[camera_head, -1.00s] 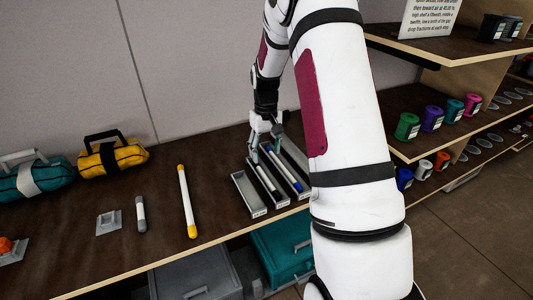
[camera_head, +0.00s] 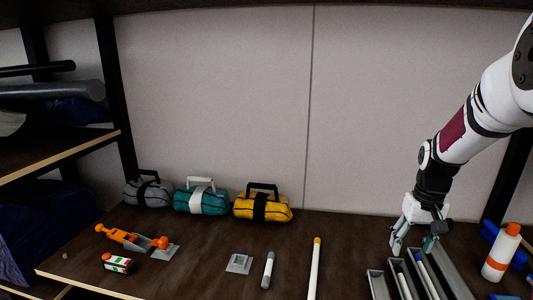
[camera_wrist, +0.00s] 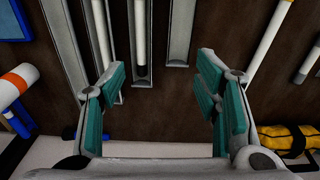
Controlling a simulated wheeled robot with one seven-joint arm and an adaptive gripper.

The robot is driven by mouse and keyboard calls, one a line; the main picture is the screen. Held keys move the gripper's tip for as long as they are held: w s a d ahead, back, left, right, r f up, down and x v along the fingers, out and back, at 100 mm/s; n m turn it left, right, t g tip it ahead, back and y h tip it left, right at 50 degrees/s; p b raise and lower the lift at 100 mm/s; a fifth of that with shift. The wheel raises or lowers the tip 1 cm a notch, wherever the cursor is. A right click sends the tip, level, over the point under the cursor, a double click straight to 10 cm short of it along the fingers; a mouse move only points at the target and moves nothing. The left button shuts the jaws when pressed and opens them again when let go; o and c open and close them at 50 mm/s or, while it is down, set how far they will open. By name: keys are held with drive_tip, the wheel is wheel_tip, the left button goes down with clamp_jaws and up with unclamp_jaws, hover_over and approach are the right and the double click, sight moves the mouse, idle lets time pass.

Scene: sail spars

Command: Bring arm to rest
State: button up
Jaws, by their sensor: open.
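My gripper (camera_head: 417,243) points down above the back ends of the grey trays, at the right of the head view. In the wrist view my gripper (camera_wrist: 160,80) has its teal-padded fingers wide apart with nothing between them. The narrow grey trays (camera_head: 452,270) stand side by side on the dark table; two hold white spars (camera_head: 426,275). A tray (camera_wrist: 180,45) and a spar in a tray (camera_wrist: 140,35) also show in the wrist view. A long white spar with a yellow end (camera_head: 314,268) and a short grey-ended one (camera_head: 268,270) lie left of the trays.
An orange-and-white bottle (camera_head: 501,252) stands right of the trays. Grey, teal (camera_head: 200,201) and yellow (camera_head: 263,207) bags sit along the back wall. A shelf (camera_head: 60,145) rises at far left.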

drive_tip(key=s+a+r+n+t, duration=0.1)
drive_tip(key=s+a+r+t, duration=0.1)
drive_tip(key=s+a+r, duration=1.1)
drive_tip(key=s+a+r+t, duration=0.1)
drive_tip(key=s+a, duration=0.1)
drive_tip(key=s, duration=0.4)
drive_tip(key=s+a+r+n+t, duration=0.1)
drive_tip(key=s+a, duration=0.2)
drive_tip(key=s, duration=0.3)
drive_tip(key=shift+a+r, duration=0.25)
drive_tip(key=shift+r, duration=0.15)
drive_tip(key=shift+d, duration=0.1)
